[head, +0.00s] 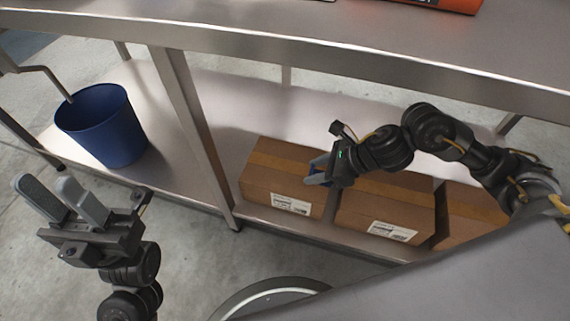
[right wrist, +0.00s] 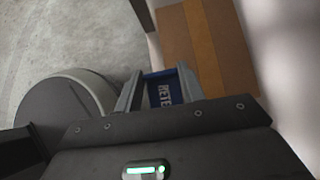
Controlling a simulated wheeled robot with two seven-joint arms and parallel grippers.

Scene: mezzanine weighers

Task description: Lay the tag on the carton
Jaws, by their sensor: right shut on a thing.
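A blue tag with white letters (right wrist: 161,92) is between the fingers of my right gripper (right wrist: 160,80), which is shut on it. In the head view my right gripper (head: 318,174) holds the tag over the right part of the left carton (head: 262,180). A middle carton (head: 375,212) and a right carton (head: 468,218) stand beside it on the lower shelf. The cartons are brown with tape; two show white labels. In the right wrist view one carton (right wrist: 228,45) lies beyond the fingers; I cannot tell whether the tag touches it. My left gripper (head: 48,186) is open and empty.
A blue bucket (head: 102,125) stands on the lower shelf (head: 182,184) at the left. A metal upright (head: 198,135) stands between it and the cartons. The upper steel shelf (head: 330,45) overhangs the cartons, with an orange thing (head: 450,4) on it.

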